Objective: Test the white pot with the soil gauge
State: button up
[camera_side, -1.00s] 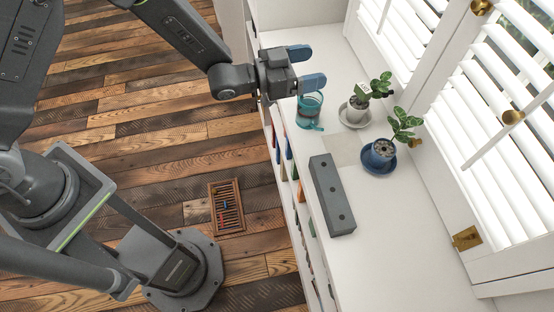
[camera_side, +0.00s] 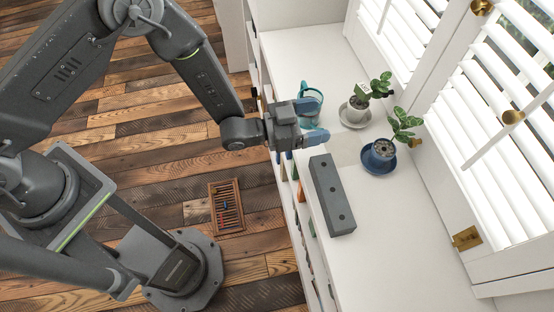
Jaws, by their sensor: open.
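The white pot (camera_side: 354,113) stands on a grey saucer at the back of the white shelf and holds a leafy green plant. A small pale piece with a dark mark (camera_side: 363,88) shows upright among its leaves; it may be the soil gauge's head, but it is too small to be sure. My gripper (camera_side: 313,122) has blue fingertips. It is open, with nothing seen between the fingers, over the shelf's left side, left of the white pot and apart from it. It partly hides the teal glass vessel.
The teal glass vessel (camera_side: 312,92) stands left of the white pot. A blue pot (camera_side: 382,152) with a plant sits on a blue saucer nearer the camera. A grey block with dark holes (camera_side: 332,195) lies near the shelf's left edge. The shelf's near part (camera_side: 410,245) is clear.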

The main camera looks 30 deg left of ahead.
jog(key=d+f, duration=0.1)
jog(key=f, duration=0.1)
jog(key=d+f, duration=0.2)
jog(key=s+d+f, duration=0.1)
jog(key=d+f, duration=0.1)
jog(key=f, duration=0.1)
jog(key=v, duration=1.2)
jog(key=shift+f, duration=0.3)
jog(key=shift+w, duration=0.1)
notch_tip(320, 180, up, 9)
dwell(1.0)
dwell(0.4)
